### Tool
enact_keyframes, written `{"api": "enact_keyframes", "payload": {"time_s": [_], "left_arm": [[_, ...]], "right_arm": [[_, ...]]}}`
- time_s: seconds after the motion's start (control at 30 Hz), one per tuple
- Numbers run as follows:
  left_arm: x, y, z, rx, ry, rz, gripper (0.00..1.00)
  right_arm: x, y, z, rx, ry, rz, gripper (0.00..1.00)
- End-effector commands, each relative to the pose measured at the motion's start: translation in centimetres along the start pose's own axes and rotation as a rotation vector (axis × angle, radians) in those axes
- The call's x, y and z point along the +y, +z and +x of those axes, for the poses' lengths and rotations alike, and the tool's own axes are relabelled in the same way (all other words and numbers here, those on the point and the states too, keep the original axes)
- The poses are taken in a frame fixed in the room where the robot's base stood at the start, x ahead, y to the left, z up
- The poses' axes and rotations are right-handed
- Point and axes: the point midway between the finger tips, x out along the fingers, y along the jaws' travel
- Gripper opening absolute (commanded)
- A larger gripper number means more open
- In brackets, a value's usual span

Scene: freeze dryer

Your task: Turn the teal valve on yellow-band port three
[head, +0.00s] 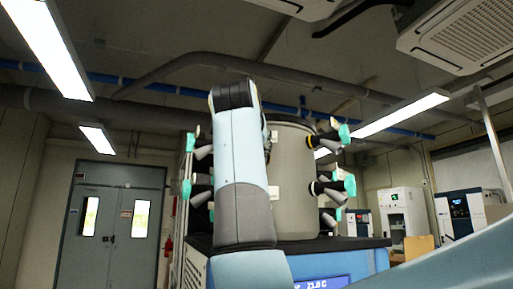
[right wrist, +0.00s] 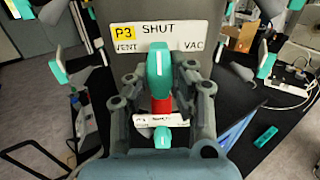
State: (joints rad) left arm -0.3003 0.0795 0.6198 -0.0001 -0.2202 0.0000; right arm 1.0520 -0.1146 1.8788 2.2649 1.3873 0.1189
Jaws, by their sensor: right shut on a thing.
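The teal valve (right wrist: 158,68) on port three stands upright in the middle of the right wrist view. Behind it is a white label (right wrist: 155,35) with a yellow P3 patch, reading SHUT at the top, VENT at left and VAC at right. My right gripper (right wrist: 160,78) is shut on this valve, one finger on each side of it. In the head view my own arm covers the front of the grey chamber (head: 293,190), and the gripper and this valve are hidden there. My left gripper is not in view.
Other teal valves stick out from the chamber's left side (head: 186,189) and right side (head: 349,185). Below port three are a red part (right wrist: 161,104), a smaller label and another teal valve (right wrist: 162,137). The chamber stands on a dark-topped cabinet (head: 330,245).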

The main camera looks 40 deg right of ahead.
Motion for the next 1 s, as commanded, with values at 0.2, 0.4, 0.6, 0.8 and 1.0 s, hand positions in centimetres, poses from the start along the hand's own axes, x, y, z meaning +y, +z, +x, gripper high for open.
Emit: {"api": "enact_keyframes", "payload": {"time_s": [0.2,0.4,0.6,0.8,1.0], "left_arm": [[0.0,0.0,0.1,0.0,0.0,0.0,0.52],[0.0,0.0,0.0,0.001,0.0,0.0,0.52],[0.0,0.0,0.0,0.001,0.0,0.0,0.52],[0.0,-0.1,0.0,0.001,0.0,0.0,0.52],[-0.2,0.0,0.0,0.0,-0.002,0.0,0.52]], "right_arm": [[0.1,-0.2,0.0,0.006,0.001,0.009,0.0],[0.1,-0.2,0.0,0.006,0.001,0.008,0.0],[0.1,-0.2,0.0,0.004,0.001,0.008,0.41],[0.0,-0.1,0.0,0.002,0.0,0.008,0.42],[0.0,1.2,0.0,-0.001,0.0,0.009,0.42]]}}
